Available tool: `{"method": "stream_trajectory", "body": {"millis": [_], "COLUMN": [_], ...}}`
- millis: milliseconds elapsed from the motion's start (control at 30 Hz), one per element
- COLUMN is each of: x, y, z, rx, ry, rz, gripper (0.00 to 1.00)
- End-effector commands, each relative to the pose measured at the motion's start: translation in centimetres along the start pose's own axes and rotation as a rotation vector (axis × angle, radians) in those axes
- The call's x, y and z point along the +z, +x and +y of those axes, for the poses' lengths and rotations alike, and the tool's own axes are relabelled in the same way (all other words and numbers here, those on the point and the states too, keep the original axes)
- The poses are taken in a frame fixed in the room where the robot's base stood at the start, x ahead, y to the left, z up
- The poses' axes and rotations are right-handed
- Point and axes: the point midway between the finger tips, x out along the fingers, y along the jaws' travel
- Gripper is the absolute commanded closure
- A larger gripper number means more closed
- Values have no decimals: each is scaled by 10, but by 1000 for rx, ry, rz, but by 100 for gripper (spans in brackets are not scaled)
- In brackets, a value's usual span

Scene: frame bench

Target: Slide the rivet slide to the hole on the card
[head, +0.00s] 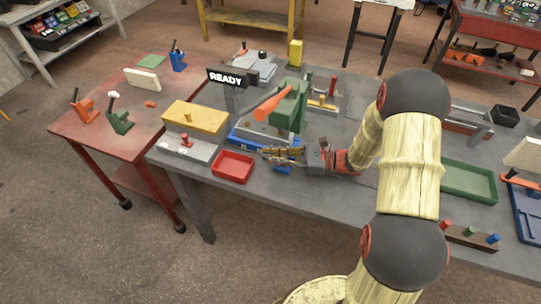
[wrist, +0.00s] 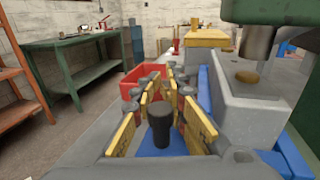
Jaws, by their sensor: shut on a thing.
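My gripper (head: 268,151) is low beside the green press in the head view. In the wrist view its yellow-padded fingers (wrist: 163,120) are closed around a dark upright knob (wrist: 160,125). The knob stands on a blue piece (wrist: 165,147), which appears to be the rivet slide. Part of this blue piece (head: 283,169) shows below my gripper in the head view. A blue rail (wrist: 288,155) runs along the grey press base (wrist: 250,105) on the right. I cannot make out a hole or which thing is the card.
The green press (head: 288,105) with its orange handle (head: 271,101) stands behind my gripper. A red tray (head: 232,166) is just left of it. A block with a yellow top (head: 195,117) and a READY sign (head: 232,77) are further left. A green tray (head: 468,182) lies right.

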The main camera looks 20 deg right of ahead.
Motion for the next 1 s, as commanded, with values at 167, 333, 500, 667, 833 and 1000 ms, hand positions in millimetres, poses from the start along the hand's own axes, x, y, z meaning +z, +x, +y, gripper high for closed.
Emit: {"method": "stream_trajectory", "body": {"millis": [167,333,500,667,833,1000], "x": [0,0,0,3,3,1], "y": [0,0,-1,-20,-48,-58], "z": [0,0,0,3,11,15], "rx": [-1,-1,-1,-5,-5,-2], "ry": [0,0,0,1,2,-1], "rz": [0,0,0,1,1,1], "gripper": [100,100,100,100,100,100]}}
